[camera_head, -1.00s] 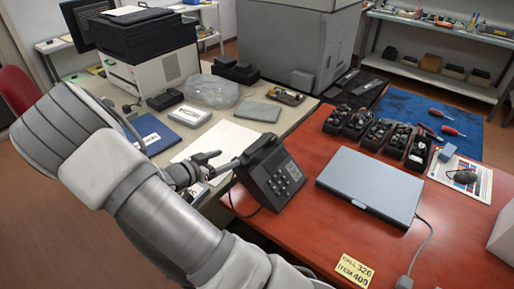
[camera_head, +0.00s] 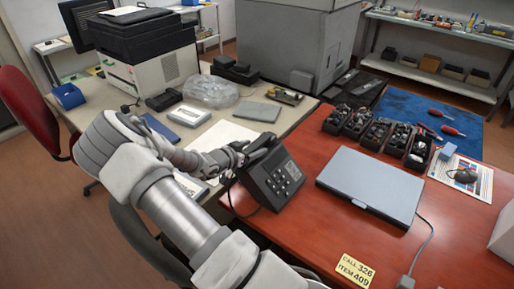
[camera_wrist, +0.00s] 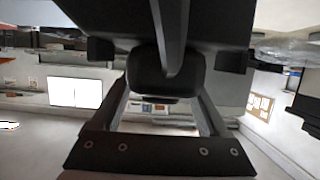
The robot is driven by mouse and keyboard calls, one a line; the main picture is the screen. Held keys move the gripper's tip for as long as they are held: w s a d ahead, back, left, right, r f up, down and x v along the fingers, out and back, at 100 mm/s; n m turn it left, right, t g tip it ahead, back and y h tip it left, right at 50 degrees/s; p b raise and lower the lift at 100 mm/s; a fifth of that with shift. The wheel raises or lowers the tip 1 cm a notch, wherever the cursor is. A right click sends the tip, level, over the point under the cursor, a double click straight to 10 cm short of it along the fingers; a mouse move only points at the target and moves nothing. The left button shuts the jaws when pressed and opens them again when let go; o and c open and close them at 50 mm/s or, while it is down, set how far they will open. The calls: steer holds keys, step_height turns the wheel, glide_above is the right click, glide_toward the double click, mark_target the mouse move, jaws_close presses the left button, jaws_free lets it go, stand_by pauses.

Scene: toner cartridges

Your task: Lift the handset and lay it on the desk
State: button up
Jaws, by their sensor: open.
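The black desk phone (camera_head: 274,182) stands tilted on the near left part of the red desk (camera_head: 330,240). Its handset (camera_head: 262,147) rests along the phone's upper left side. My gripper (camera_head: 243,150) is at the handset's left, very close to it. In the wrist view my gripper (camera_wrist: 168,58) is open, its two fingers on either side of a dark rounded end of the handset (camera_wrist: 165,80). I cannot tell whether the fingers touch it. The gripper hides part of the handset in the head view.
A closed grey laptop (camera_head: 370,184) lies right of the phone, with several black bins (camera_head: 362,125) behind it. A yellow note (camera_head: 354,270) lies at the front edge. Bare red desk shows between phone, laptop and note. A phone cord hangs at the left.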

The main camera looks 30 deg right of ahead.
steer(key=x, duration=0.2)
steer(key=shift+d, duration=0.25)
jaws_close()
